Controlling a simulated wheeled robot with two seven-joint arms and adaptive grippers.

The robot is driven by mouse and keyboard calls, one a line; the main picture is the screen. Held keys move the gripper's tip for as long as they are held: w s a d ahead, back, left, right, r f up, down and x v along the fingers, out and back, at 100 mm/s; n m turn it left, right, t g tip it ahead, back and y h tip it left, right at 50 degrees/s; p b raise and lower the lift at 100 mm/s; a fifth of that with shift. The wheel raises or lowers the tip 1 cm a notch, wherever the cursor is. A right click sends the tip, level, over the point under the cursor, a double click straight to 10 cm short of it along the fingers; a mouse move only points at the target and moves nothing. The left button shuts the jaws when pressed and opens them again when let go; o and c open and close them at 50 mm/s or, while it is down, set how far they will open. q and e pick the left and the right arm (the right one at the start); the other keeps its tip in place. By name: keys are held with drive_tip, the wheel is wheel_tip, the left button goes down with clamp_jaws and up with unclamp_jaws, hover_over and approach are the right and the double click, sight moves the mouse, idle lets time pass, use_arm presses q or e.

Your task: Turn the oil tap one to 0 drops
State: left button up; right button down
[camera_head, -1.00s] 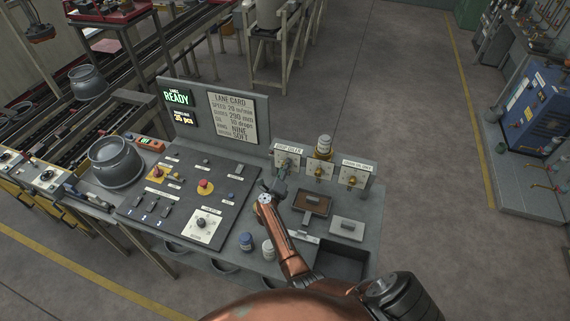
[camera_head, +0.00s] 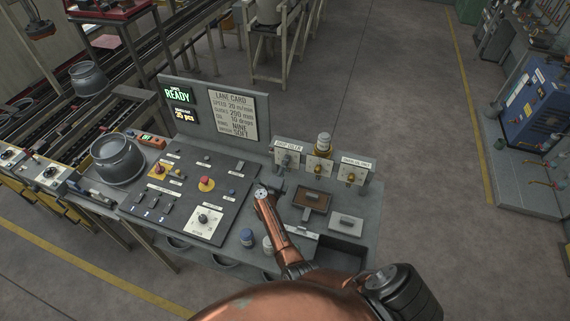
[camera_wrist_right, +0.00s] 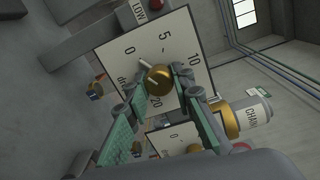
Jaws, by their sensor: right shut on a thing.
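Oil tap one is a brass knob (camera_wrist_right: 160,80) on a white dial plate (camera_wrist_right: 178,58) marked 0, 5, 10 and 20. Its pale pointer points up-left toward the 0. In the head view, its plate (camera_head: 287,157) is the leftmost on the panel labelled as a drip oiler. My right gripper (camera_wrist_right: 165,72) has its green-padded fingers on either side of the knob and is shut on it. In the head view, the right gripper (camera_head: 274,186) is small and dark in front of the plate, and its grip on the knob is unclear. My left gripper is out of view.
A second dial plate (camera_head: 320,168) and a third (camera_head: 353,174) stand close to the right. A brown tray (camera_head: 311,200) and small jars (camera_head: 247,238) are on the console. A control panel (camera_head: 190,194) with a red button lies to the left.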

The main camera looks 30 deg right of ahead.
drive_tip(key=shift+f, duration=0.1)
drive_tip(key=c, duration=1.7)
unclamp_jaws()
drive_tip(key=shift+o, duration=0.2)
